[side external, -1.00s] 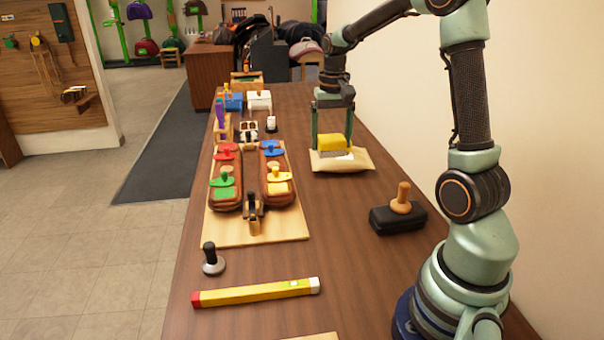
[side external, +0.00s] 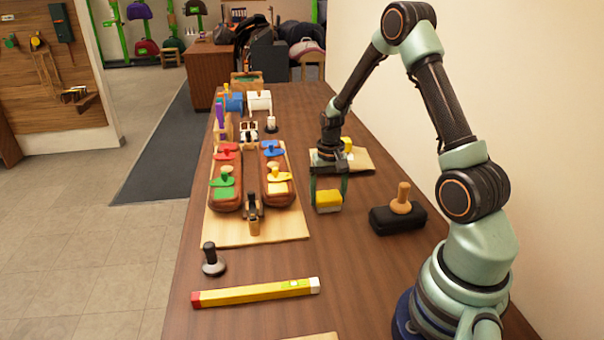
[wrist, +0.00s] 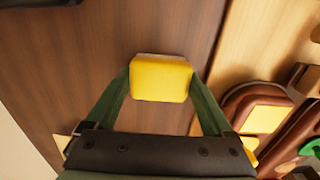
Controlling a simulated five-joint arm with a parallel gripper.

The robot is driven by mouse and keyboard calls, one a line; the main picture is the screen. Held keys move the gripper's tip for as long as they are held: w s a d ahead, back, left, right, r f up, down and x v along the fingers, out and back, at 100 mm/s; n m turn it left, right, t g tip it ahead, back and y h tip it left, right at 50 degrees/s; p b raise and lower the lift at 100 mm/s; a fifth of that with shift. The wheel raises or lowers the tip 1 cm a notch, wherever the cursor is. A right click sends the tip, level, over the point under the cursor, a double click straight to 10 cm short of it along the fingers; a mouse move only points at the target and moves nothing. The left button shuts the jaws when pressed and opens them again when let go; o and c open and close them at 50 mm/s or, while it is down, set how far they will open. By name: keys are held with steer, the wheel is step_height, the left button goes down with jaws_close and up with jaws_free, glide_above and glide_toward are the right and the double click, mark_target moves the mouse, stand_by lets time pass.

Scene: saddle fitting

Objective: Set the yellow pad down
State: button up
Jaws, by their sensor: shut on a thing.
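The yellow pad (side external: 328,199) has a pale underside and is pinched between the two green fingers of my gripper (side external: 329,192). In the wrist view the pad (wrist: 161,78) sits between the fingertips (wrist: 160,80) over brown tabletop. In the side view it is low over the table, between the board and the black block. I cannot tell whether it touches the wood.
A wooden board (side external: 229,232) to the left carries brown saddle panels with red, green, blue and yellow pieces. A black block with a wooden knob (side external: 398,217) stands to the right. A yellow level (side external: 255,293) and black-knobbed tool (side external: 212,261) lie nearer. Tabletop around the pad is clear.

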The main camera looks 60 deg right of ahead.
mark_target(328, 194)
steer(key=shift+f, duration=0.25)
steer(key=o, duration=1.1)
steer(key=shift+r, duration=0.15)
step_height(328, 194, up, 11)
steer(key=s+a+r+n+t, duration=0.2)
steer(key=a+r+n, duration=0.1)
steer(key=a, duration=0.3)
steer(key=s+a+r+n+t, duration=0.1)
steer(key=s+a+r+n, duration=0.2)
steer(key=a+r, duration=0.2)
steer(key=s+a+r+n+t, duration=0.2)
steer(key=s+a+r+n, duration=0.1)
steer(key=a, duration=0.6)
steer(key=shift+r+t, duration=0.3)
steer(key=shift+r, duration=0.4)
